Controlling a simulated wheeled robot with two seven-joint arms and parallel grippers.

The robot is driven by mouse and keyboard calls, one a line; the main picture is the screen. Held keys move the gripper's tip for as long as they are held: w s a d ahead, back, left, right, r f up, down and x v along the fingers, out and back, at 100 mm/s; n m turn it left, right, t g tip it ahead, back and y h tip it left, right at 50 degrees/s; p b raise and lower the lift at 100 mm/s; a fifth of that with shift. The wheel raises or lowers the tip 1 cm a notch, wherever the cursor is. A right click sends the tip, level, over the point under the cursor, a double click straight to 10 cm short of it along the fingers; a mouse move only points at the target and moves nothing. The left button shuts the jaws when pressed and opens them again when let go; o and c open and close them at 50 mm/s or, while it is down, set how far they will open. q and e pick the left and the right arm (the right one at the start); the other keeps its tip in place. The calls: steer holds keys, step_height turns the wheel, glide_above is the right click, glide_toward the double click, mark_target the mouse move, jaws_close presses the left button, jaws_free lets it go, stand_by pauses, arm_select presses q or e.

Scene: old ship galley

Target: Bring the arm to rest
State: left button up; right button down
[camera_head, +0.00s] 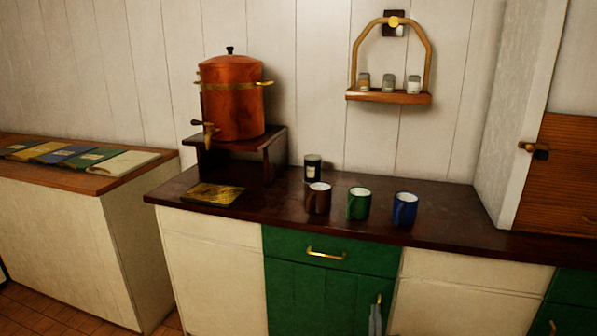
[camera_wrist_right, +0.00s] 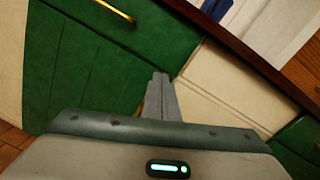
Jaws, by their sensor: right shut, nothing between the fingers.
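My right gripper (camera_head: 375,318) shows at the bottom edge of the head view, in front of the green cupboard door and below the counter. It also shows in the right wrist view (camera_wrist_right: 160,78), with its grey fingers together and nothing between them. The green cupboard door (camera_head: 320,300) with a brass handle is behind it. I cannot tell the exact gap between the fingers and the door. My left gripper is not in either view.
A brass drawer handle (camera_head: 326,255) sticks out near my right gripper.

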steer(key=s+a+f+n+g+y+p, duration=0.1)
steer(key=s+a+f+n+g+y, duration=0.25)
steer(key=s+f+n, duration=0.85)
steer(key=s+a+f+n+g+y, duration=0.2)
steer(key=s+a+f+n+y, duration=0.15)
steer(key=s+f+n, duration=0.9)
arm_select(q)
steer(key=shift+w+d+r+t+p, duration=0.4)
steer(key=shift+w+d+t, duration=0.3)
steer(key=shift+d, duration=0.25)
arm_select(e)
steer(key=s+d+f+n+g+h, duration=0.1)
steer(key=s+f+n+g, duration=0.2)
steer(key=s+f+n, duration=0.3)
steer(key=s+d+f+n+g, duration=0.2)
steer(key=s+f+n, duration=0.4)
steer(key=s, duration=1.1)
step_height(320, 180, down, 5)
steer(key=shift+r+g+h, duration=0.1)
steer(key=shift+g+h, duration=0.3)
steer(key=shift+g, duration=0.45)
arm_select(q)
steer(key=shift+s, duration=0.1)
